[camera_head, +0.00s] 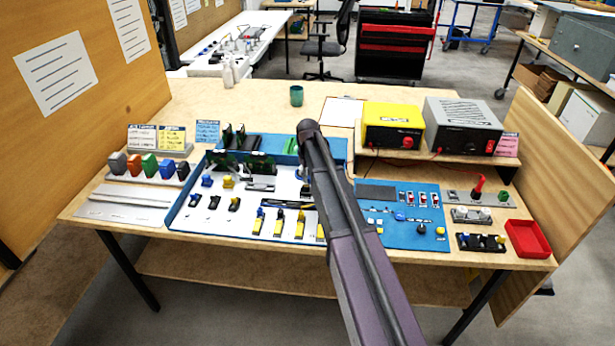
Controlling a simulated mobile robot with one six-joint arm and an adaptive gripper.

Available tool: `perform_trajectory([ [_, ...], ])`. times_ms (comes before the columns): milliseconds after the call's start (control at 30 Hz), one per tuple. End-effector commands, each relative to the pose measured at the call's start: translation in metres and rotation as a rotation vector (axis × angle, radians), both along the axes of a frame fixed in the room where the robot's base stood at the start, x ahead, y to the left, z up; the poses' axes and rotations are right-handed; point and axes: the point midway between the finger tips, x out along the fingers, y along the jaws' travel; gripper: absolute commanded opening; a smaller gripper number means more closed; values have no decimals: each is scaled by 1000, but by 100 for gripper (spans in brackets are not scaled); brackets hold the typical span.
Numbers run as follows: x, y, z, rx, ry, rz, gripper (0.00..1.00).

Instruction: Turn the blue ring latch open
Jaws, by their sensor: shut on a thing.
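My arm crosses the work panel from the bottom right up to a dark joint. My gripper does not show clearly; the arm hides the area behind it. A small dark shape shows at the arm's left edge, and I cannot tell whether it is part of my gripper. I cannot make out the blue ring latch for certain; it may be behind my arm. The white panel (200,222) with blue edges carries several small blue, black and yellow fittings. A blue knob (207,180) sits at its left side. A row of yellow-and-black latches (278,222) stands along its front.
A blue panel (400,238) with knobs and switches lies right of my arm. A yellow box (392,124) and a grey box (462,125) stand on a shelf behind. A red tray (527,238) sits at the right. Coloured blocks (150,163) stand at the left. The back left tabletop is mostly clear.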

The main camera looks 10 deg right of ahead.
Motion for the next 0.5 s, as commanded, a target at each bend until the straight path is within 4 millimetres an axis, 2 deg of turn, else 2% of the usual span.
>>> perform_trajectory([
  [67,0,-1,0,-2,0,-1,0],
  [100,0,-1,0,-2,0,-1,33],
  [200,0,-1,0,-2,0,-1,63],
  [500,0,0,0,-1,1,-1,65],
])
